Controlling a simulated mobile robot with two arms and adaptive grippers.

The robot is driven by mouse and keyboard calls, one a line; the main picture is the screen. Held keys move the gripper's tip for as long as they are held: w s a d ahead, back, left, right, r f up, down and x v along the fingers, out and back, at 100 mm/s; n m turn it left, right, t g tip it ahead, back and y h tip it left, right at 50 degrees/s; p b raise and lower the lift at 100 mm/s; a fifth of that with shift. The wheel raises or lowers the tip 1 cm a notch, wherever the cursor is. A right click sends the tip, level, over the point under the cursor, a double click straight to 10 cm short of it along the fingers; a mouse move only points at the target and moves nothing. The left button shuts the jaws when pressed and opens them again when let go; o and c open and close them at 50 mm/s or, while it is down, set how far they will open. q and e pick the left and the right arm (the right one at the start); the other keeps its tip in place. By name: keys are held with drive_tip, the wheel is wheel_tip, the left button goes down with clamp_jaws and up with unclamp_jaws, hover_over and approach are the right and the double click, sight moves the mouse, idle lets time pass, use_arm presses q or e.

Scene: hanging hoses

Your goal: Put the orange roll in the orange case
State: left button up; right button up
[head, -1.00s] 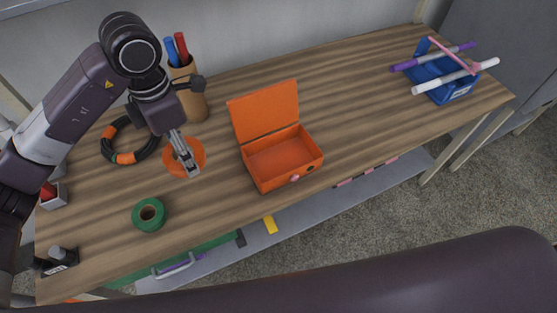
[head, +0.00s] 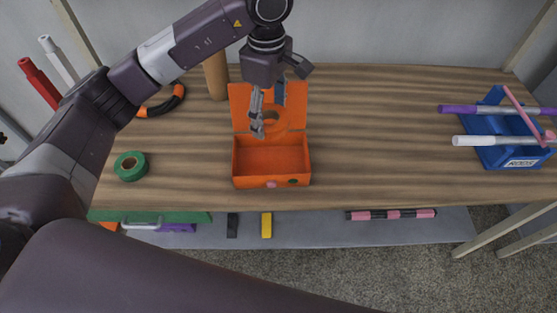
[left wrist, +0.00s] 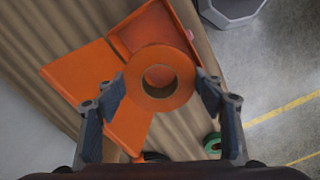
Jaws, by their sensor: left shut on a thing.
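The orange roll (head: 297,117) is held between the fingers of my left gripper (head: 268,122), in front of the raised lid of the orange case. In the left wrist view the roll (left wrist: 183,72) is a ring between the two fingers, with its round hole facing the camera. The orange case (head: 270,157) stands open on the table, its lid tilted up at the back. Its compartment looks empty. In the left wrist view the case (left wrist: 150,32) lies beyond the roll. The roll and the lid overlap in the head view; I cannot tell whether they touch.
A green roll (head: 121,166) lies left of the case on the wooden table (head: 380,130). A blue bin with rods (head: 490,150) is at the right. The table between case and bin is clear.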

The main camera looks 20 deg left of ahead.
use_arm(q)
wheel_tip(320, 180, down, 7)
drive_tip(key=p, duration=0.2)
hover_over(271, 166)
wheel_tip(271, 166, down, 6)
drive_tip(key=shift+r, duration=0.1)
wheel_tip(271, 166, down, 4)
drive_tip(key=shift+r+p, duration=0.1)
drive_tip(key=shift+p, duration=0.55)
drive_tip(key=shift+f+b, duration=0.3)
drive_tip(key=o, duration=1)
drive_tip(key=shift+r, duration=0.1)
use_arm(e)
drive_tip(key=r, duration=0.3)
drive_tip(key=shift+a+r, duration=0.2)
